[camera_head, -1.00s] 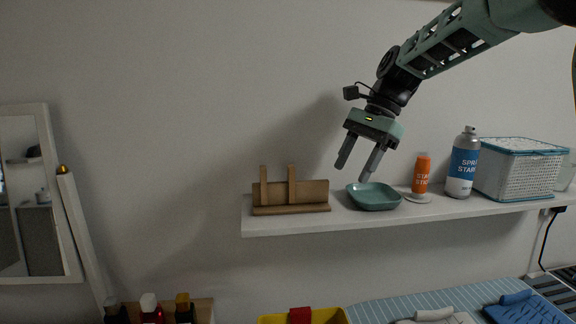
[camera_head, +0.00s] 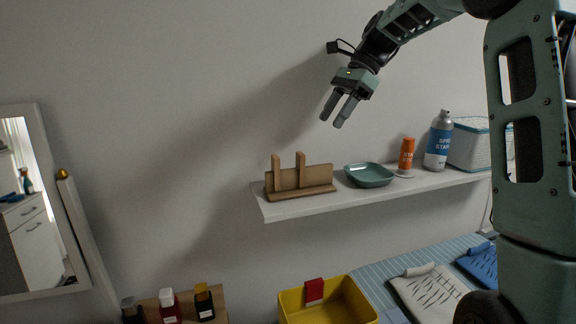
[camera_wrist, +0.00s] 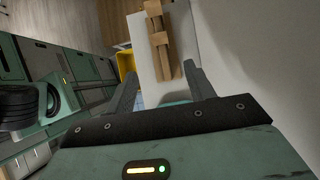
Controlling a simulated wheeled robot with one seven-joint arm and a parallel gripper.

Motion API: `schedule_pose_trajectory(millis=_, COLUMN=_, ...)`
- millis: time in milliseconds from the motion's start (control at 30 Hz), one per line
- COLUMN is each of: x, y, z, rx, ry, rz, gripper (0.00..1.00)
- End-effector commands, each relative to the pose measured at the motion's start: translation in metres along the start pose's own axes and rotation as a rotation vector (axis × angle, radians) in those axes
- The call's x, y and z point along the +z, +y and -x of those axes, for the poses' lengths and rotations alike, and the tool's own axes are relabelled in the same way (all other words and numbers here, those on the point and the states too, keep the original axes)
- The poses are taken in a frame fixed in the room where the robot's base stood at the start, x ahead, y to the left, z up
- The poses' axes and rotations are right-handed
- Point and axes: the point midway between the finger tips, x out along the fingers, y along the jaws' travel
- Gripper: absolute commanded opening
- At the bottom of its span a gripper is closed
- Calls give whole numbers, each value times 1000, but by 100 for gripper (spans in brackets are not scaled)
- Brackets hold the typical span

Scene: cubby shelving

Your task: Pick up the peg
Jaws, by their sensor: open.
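A wooden rack (camera_head: 315,177) with two upright wooden pieces, perhaps pegs, stands at the left end of the white shelf (camera_head: 325,205). I cannot tell for sure which thing is the peg. My gripper (camera_head: 332,120) is open and empty, above and slightly right of the rack, fingers pointing down. In the wrist view the rack (camera_wrist: 162,45) shows beyond and between the open fingers. A teal dish (camera_head: 369,177) sits right of the rack; its edge is mostly hidden by my gripper in the wrist view.
Below are a yellow bin (camera_head: 330,308) and several bottles (camera_head: 168,306). A mirror (camera_head: 38,200) leans at the left.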

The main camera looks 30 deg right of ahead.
Motion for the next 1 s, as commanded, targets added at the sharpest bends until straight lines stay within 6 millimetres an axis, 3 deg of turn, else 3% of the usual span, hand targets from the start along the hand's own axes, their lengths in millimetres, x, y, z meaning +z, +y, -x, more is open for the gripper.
schedule_pose_trajectory(millis=500, x=2, y=0, z=-99, rx=4, ry=-1, rz=0, gripper=54)
schedule_pose_trajectory(millis=767, x=2, y=0, z=-118, rx=4, ry=-1, rz=1, gripper=54)
schedule_pose_trajectory(millis=1000, x=5, y=-1, z=-152, rx=6, ry=-2, rz=1, gripper=54)
